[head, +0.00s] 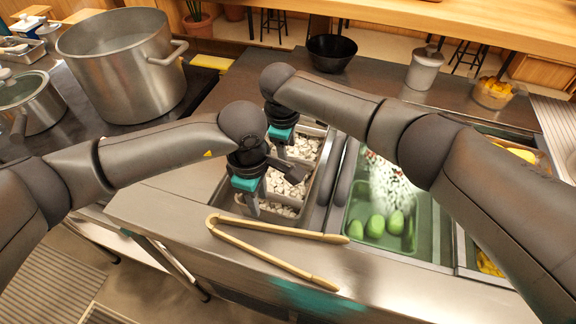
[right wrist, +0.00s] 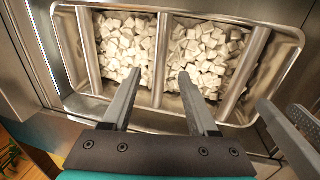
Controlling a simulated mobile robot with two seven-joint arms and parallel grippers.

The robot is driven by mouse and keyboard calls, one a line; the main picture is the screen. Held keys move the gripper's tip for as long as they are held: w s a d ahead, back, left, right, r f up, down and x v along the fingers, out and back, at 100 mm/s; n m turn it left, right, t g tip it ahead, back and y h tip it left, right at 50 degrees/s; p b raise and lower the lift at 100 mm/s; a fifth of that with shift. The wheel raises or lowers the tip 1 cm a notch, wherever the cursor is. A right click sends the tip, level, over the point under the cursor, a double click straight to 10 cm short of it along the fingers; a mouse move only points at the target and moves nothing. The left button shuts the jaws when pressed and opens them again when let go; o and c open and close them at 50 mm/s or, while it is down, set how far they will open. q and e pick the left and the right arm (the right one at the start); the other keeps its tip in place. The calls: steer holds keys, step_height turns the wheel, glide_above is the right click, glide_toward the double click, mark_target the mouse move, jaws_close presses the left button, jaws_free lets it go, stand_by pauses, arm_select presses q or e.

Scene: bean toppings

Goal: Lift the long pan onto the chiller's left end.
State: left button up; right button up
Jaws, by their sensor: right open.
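The long pan (head: 321,165) is a steel tray of white cubes at the left end of the steel chiller (head: 150,207). In the right wrist view the pan (right wrist: 160,119) shows crossbars over the cubes; whether it rests fully in its opening, I cannot tell. My right gripper (head: 287,162) is over the pan's far part, its fingers (right wrist: 160,74) spread above the cubes with nothing between them. My left gripper (head: 262,203) is at the pan's near part, its fingers apart; its contact with the rim is unclear. It also shows in the right wrist view (right wrist: 280,107).
Wooden tongs (head: 275,230) lie on the chiller's front ledge. A green bin (head: 430,235) with green vegetables is right of the pan. A large pot (head: 125,75) stands on the stove at left. A black bowl (head: 331,52) and lidded canister (head: 425,70) stand behind.

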mark_target(289, 157)
arm_select(q)
steer(key=shift+w+f, duration=0.15)
steer(key=shift+f, duration=2.55)
arm_select(e)
steer(key=shift+w+d+f, duration=0.1)
steer(key=shift+w+f, duration=0.05)
steer(key=shift+f, duration=0.75)
steer(key=shift+w+f, duration=0.2)
steer(key=shift+f, duration=0.65)
steer(key=shift+w+d+f, duration=0.1)
steer(key=shift+w+f, duration=0.05)
steer(key=shift+f, duration=0.75)
arm_select(q)
steer(key=c, duration=0.6)
arm_select(e)
steer(key=c, duration=0.6)
arm_select(q)
jaws_close()
arm_select(e)
jaws_close()
arm_select(q)
steer(key=shift+d, duration=0.1)
arm_select(e)
steer(key=shift+w+r, duration=0.1)
